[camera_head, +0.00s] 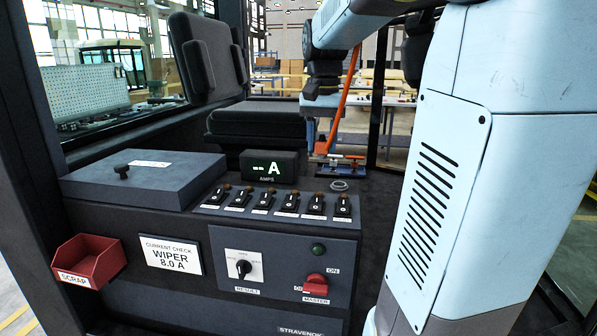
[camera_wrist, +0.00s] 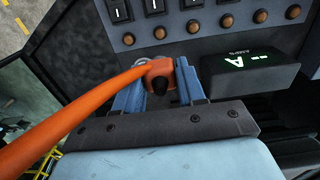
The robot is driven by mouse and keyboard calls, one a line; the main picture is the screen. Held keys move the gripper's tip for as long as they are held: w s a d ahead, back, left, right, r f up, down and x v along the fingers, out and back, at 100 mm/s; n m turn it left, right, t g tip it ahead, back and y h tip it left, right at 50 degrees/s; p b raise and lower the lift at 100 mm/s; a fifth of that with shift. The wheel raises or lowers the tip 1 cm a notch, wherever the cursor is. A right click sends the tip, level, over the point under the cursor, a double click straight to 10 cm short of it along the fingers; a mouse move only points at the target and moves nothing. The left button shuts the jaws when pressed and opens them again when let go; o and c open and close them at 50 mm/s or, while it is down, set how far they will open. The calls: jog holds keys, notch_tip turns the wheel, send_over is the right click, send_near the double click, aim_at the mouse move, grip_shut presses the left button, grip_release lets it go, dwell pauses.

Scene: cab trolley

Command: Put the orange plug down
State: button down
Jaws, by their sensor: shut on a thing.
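The orange plug (camera_wrist: 160,70) sits between the blue fingers of my gripper (camera_wrist: 160,88) in the wrist view, and the gripper is shut on it. A thick orange cable (camera_wrist: 75,112) runs from the plug to the lower left. In the head view my gripper (camera_head: 321,138) hangs pointing down at the far right end of the console, with the orange cable (camera_head: 344,100) rising beside it. The plug's lower end is hidden. I cannot tell whether the plug touches anything below it.
A row of switches (camera_head: 276,203) and the AMPS display (camera_head: 269,166) are near the gripper. A grey ring (camera_head: 339,185) lies on the console top. A seat (camera_head: 256,120) stands behind. A closed grey lid (camera_head: 145,180) and red SCRAP bin (camera_head: 89,262) are at left.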

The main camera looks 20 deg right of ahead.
jog(key=w+f, duration=0.4)
jog(key=w+d+f, duration=0.1)
jog(key=w+f, duration=0.1)
jog(key=shift+f, duration=0.2)
jog(key=shift+w+f, duration=0.2)
jog(key=shift+f, duration=1.45)
jog(key=c, duration=0.9)
grip_release()
jog(key=shift+c, duration=0.2)
notch_tip(320, 180, up, 12)
jog(key=s+a+f+n+t, duration=0.2)
jog(key=s+a+f, duration=0.1)
jog(key=s, duration=0.4)
jog(key=s+a+f+n+t, duration=0.1)
jog(key=s+a+f+n, duration=0.1)
jog(key=s, duration=0.5)
jog(key=s+a+f+n+t, duration=0.2)
jog(key=s+a+f, duration=0.1)
jog(key=s, duration=0.4)
jog(key=shift+s+a+f+n+t, duration=0.2)
jog(key=shift+a+f+n+t, duration=0.15)
jog(key=shift+a, duration=0.55)
